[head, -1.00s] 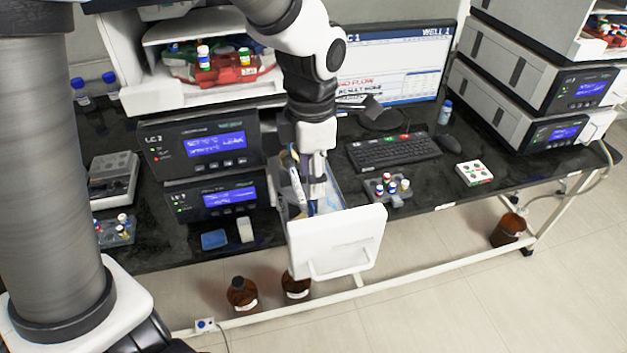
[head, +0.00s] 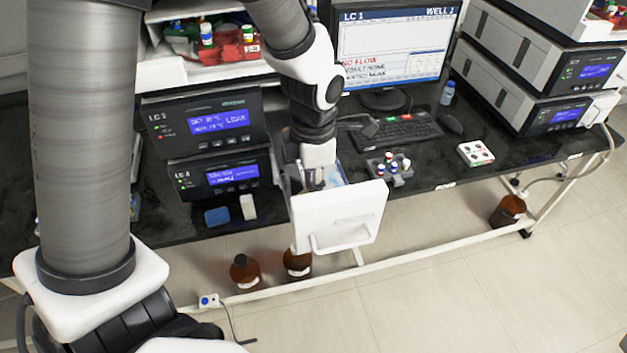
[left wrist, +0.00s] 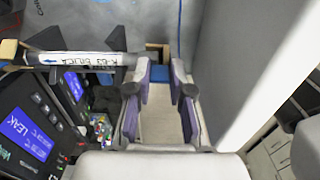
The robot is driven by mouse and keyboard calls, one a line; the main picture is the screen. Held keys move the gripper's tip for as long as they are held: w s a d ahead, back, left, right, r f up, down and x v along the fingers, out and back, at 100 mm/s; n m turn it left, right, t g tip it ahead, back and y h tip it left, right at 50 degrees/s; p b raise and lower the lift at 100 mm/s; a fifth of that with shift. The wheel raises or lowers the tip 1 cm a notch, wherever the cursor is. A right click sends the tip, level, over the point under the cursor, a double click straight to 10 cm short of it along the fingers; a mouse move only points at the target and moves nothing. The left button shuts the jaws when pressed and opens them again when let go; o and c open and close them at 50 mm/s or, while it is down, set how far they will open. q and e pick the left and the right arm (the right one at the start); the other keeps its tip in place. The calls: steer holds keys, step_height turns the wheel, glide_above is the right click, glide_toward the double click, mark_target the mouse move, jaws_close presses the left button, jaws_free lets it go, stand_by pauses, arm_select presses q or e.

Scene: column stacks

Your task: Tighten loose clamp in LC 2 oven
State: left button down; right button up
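The oven drawer (head: 340,215) is pulled out beside the stack of LC units, its white front with a handle facing me. My left gripper (head: 316,182) reaches down into it from above; its fingertips are mostly hidden there. A white column (left wrist: 88,57) labelled like "SILICA" lies crosswise just left of the fingers. A small brown and blue fitting (left wrist: 157,48) sits beyond the tips. I cannot tell which part is the loose clamp. My right gripper is not in view.
The LC unit (head: 205,122) left of the drawer shows LEAK on its screen. A vial rack (head: 392,170), keyboard (head: 400,132) and monitor (head: 395,50) stand to the right. Brown bottles (head: 245,270) stand on the floor below. A second LC stack (head: 530,85) is at right.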

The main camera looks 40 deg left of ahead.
arm_select(q)
steer(key=shift+s+f, duration=0.1)
steer(key=shift+w+d+g+y+p, duration=0.25)
steer(key=shift+g+y+p, duration=0.2)
steer(key=shift+p, duration=0.65)
steer(key=shift+w+d+g+y+p, duration=0.2)
steer(key=shift+g+y+p, duration=0.15)
steer(key=shift+g+p, duration=0.35)
steer(key=shift+w+d+f+g+y+p, duration=0.15)
steer(key=shift+w+f+g+y+p, duration=0.15)
steer(key=shift+y+p, duration=0.25)
steer(key=shift+w+d+f+g+y, duration=0.2)
steer(key=shift+g+y, duration=0.25)
steer(key=shift+g, duration=0.2)
steer(key=shift+w+d+f+g+y, duration=0.1)
steer(key=shift+f+g+y, duration=0.05)
steer(key=shift+g+y, duration=0.2)
steer(key=shift+w+d+f+g+y, duration=0.1)
steer(key=shift+g+y, duration=0.15)
steer(key=shift+g, duration=0.2)
